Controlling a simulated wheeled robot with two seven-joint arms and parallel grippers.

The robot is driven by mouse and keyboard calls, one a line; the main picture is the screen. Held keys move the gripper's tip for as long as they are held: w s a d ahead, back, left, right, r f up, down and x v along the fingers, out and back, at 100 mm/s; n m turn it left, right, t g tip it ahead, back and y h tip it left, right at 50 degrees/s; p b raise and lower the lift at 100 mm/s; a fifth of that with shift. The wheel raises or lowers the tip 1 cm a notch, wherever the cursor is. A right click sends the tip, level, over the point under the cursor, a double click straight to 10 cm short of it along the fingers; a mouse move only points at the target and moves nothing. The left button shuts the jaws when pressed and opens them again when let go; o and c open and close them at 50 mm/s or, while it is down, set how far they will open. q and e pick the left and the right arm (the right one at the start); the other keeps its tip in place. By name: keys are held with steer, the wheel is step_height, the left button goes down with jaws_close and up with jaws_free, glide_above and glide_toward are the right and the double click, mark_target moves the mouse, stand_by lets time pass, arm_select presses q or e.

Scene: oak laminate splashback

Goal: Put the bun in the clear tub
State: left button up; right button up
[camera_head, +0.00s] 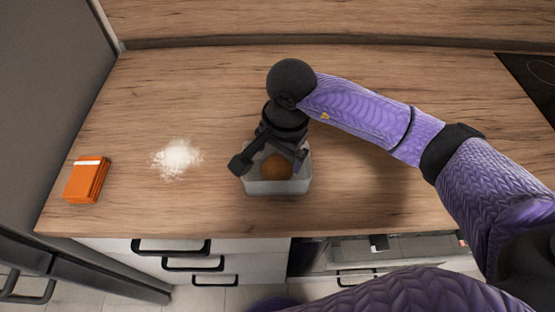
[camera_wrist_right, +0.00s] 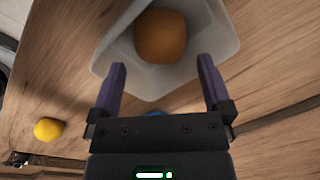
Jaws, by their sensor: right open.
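The clear tub (camera_head: 278,187) stands on the wooden counter near its front edge and looks greyish and see-through. The round brown bun (camera_head: 276,166) is inside the tub. In the right wrist view the bun (camera_wrist_right: 160,36) lies within the walls of the tub (camera_wrist_right: 222,38). My right gripper (camera_head: 270,158) is over the tub with its fingers spread. In the wrist view the right gripper (camera_wrist_right: 162,66) is open and empty, and the bun is beyond its fingertips. I cannot tell whether a finger touches the tub's rim. My left gripper is not in view.
An orange box (camera_head: 86,180) lies at the counter's left end. A patch of white powder (camera_head: 177,157) is left of the tub. A dark hob (camera_head: 540,80) is at the far right. A yellow round thing (camera_wrist_right: 49,129) shows in the wrist view. The counter behind the tub is clear.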

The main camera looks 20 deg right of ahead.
mark_target(283, 167)
step_height(283, 167, up, 7)
steer(key=shift+s+d+p, duration=0.25)
steer(key=shift+s+p, duration=0.05)
steer(key=shift+p, duration=0.05)
